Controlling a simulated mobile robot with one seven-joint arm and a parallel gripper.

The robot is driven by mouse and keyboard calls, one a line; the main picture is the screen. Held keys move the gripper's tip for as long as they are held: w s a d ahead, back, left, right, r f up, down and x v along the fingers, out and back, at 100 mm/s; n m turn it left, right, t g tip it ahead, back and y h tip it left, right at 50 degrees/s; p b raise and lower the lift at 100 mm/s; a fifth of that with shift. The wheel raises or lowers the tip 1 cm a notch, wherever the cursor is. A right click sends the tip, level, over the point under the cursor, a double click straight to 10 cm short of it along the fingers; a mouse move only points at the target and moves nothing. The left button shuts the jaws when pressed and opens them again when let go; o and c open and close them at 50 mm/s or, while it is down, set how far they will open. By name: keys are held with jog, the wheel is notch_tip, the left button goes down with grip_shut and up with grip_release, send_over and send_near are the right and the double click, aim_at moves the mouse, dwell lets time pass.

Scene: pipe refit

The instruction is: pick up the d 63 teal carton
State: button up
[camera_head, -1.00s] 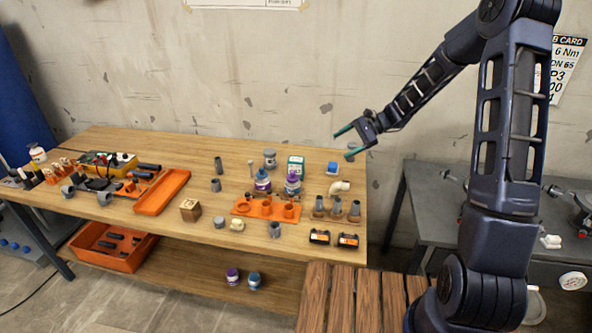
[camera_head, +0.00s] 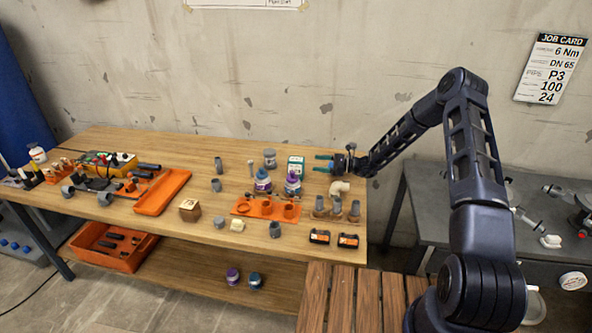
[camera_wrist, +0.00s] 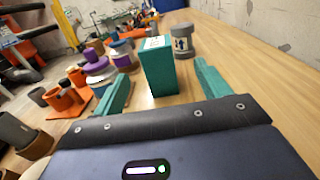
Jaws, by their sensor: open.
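The teal carton (camera_wrist: 159,70) stands upright on the wooden bench, with a pale label on top. In the head view the carton (camera_head: 296,165) is near the back of the bench, behind the blue and purple cans. My gripper (camera_wrist: 160,92) is open, with its two teal fingers on either side of the view and the carton ahead between their lines. In the head view my gripper (camera_head: 322,164) is low over the bench, just right of the carton and pointing left at it. The carton appears to be just beyond the fingertips.
A grey fitting (camera_wrist: 184,41) stands behind the carton. Purple and white cans (camera_wrist: 101,70) are close to its left. An orange holder (camera_wrist: 66,102) is further left. A beige elbow (camera_head: 340,187) lies below my gripper in the head view. Bare bench shows right of the carton in the wrist view.

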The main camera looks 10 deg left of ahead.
aim_at(296, 163)
jog(key=shift+a+f, duration=0.2)
jog(key=shift+a, duration=0.2)
jog(key=a, duration=0.5)
jog(key=shift+s, duration=0.1)
jog(key=a, duration=0.2)
jog(key=s+a, duration=0.1)
jog(key=a, duration=0.1)
jog(key=shift+f, duration=0.35)
jog(key=shift+a, duration=0.6)
jog(key=c, duration=1.2)
jog(key=shift+w+r, duration=0.1)
jog(key=shift+r, duration=0.05)
